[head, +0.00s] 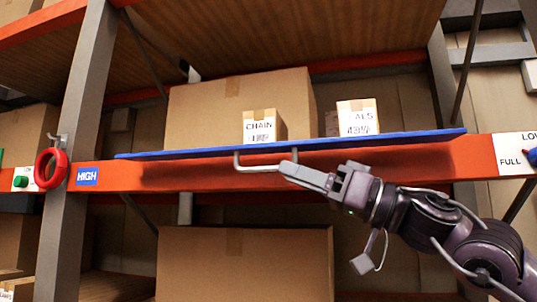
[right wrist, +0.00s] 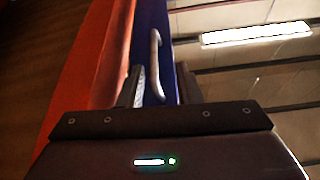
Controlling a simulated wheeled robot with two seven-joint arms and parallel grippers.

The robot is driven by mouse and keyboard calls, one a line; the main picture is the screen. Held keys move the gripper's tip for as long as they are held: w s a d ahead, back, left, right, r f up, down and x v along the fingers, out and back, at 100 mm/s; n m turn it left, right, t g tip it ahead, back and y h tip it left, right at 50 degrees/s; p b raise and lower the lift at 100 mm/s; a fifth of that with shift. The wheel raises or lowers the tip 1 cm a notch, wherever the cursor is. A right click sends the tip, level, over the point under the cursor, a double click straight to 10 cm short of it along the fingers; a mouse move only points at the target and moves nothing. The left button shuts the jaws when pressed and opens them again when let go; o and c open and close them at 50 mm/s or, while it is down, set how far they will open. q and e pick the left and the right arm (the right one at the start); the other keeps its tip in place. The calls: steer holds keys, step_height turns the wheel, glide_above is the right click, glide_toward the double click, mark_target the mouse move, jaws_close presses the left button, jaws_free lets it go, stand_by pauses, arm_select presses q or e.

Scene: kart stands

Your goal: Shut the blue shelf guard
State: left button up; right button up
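The blue shelf guard (head: 350,142) is a long, thin panel along the orange shelf beam, seen nearly edge-on and slightly tilted in the head view. Boxes show above it. Its grey bar handle (head: 262,168) hangs at the front edge. My right gripper (head: 285,168) is at the handle's right end. In the right wrist view the guard (right wrist: 151,20) runs away from me, and the handle (right wrist: 154,60) lies between the lines of the two spread fingers (right wrist: 160,88), with gaps on both sides. My left gripper is not in view.
Small boxes labelled CHAIN (head: 260,128) and one partly read (head: 357,118) stand behind the guard, before a large carton (head: 210,105). A red ring (head: 50,169) hangs at the left upright. A large carton (head: 245,265) is below the orange beam (head: 410,165).

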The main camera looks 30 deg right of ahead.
mark_target(267, 169)
steer(key=p+x, duration=0.2)
steer(key=x, duration=0.1)
steer(key=shift+w, duration=0.45)
steer(key=shift+p+x, duration=0.95)
steer(key=shift+p, duration=0.1)
steer(key=shift+w+f, duration=0.2)
steer(key=shift+w, duration=0.05)
steer(key=shift+c, duration=0.3)
steer(key=shift+s, duration=0.1)
jaws_close()
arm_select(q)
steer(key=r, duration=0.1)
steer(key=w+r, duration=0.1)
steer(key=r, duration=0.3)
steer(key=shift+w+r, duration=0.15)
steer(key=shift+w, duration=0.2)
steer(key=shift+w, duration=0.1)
